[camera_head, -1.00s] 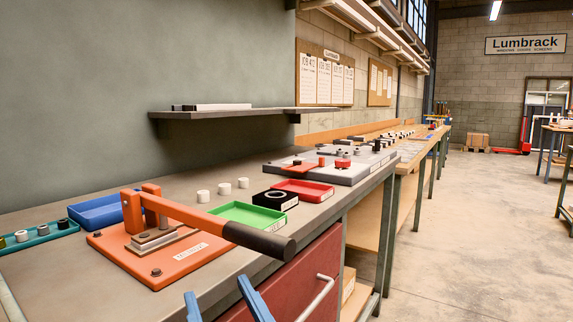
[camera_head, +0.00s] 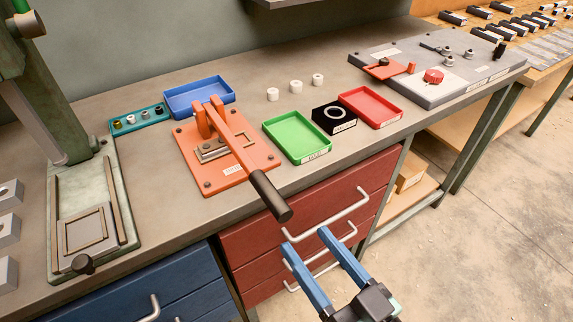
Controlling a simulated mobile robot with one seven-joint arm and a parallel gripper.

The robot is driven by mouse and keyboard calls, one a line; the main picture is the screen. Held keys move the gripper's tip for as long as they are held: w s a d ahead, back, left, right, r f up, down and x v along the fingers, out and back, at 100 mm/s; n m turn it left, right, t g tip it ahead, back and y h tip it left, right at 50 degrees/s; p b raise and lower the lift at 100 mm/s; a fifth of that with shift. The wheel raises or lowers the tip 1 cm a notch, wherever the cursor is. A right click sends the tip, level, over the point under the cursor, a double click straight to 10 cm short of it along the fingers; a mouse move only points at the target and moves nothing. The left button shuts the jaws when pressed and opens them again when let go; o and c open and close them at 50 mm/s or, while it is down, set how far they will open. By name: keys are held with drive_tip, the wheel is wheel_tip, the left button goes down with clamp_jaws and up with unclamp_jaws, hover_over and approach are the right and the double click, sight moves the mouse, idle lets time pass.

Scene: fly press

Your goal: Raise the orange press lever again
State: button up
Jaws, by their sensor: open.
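The orange press (camera_head: 225,168) stands on the grey bench, with an orange base plate and two orange uprights. Its orange lever (camera_head: 236,151) runs from the uprights down towards the bench's front edge and ends in a black grip (camera_head: 270,196) that overhangs the edge. The lever slopes down and looks lowered. My gripper (camera_head: 304,239) is open, with two blue fingers and nothing between them. It is in front of the red drawers, a little below and right of the black grip, and apart from it in the picture.
A blue tray (camera_head: 181,108), green tray (camera_head: 319,151), black ring block (camera_head: 334,127) and red tray (camera_head: 394,117) stand around the press. A green-grey machine (camera_head: 45,90) stands at left. Drawer handles (camera_head: 325,224) stick out below the bench edge.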

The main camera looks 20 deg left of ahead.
sight(267, 190)
drive_tip(key=p+x, duration=0.1)
drive_tip(key=x, duration=1.2)
drive_tip(key=shift+s+p, duration=0.1)
drive_tip(key=shift+p, duration=0.3)
drive_tip(key=shift+c, duration=0.2)
clamp_jaws()
idle(0.4)
